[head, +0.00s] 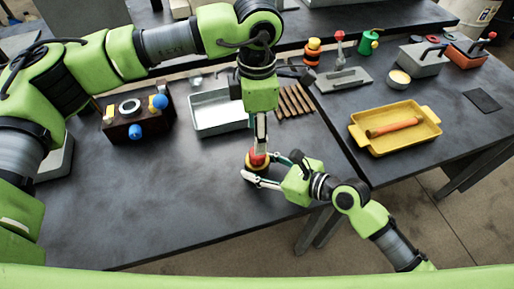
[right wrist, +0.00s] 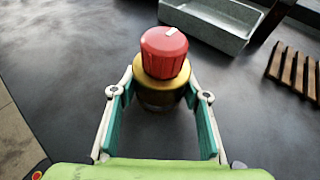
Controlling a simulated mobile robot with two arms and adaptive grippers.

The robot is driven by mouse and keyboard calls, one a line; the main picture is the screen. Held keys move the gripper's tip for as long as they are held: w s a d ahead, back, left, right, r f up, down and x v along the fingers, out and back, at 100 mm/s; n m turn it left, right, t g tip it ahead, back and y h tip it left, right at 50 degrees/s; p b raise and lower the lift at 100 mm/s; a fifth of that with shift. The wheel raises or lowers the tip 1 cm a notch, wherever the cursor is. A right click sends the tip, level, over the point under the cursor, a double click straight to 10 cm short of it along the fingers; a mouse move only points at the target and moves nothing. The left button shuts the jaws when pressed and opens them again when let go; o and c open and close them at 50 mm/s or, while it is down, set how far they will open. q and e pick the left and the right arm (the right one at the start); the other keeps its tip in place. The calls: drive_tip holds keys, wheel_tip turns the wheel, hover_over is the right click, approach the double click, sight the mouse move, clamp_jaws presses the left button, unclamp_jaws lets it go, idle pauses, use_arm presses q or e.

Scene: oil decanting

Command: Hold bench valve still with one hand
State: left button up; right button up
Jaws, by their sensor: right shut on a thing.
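The bench valve (head: 258,163) has a red knob on a brass body and stands upright near the front of the dark bench. In the right wrist view the red knob (right wrist: 164,52) has a white mark on top, above the brass collar (right wrist: 162,88). My right gripper (head: 268,170) comes in from the right, low down, with one finger on each side of the brass body, shut on it. My left gripper (head: 261,137) points down above the knob. Its fingers overlap, so their opening is unclear; the right wrist view does not show it.
A grey metal tray (head: 218,113) and several brown sticks (head: 295,101) lie behind the valve. A dark box with blue knobs (head: 136,122) stands at left. A yellow tray (head: 395,127) with an orange roller is on the right bench. The bench front is clear.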

use_arm(q)
wheel_tip(320, 180, down, 7)
idle(0.3)
drive_tip(key=c, duration=1.1)
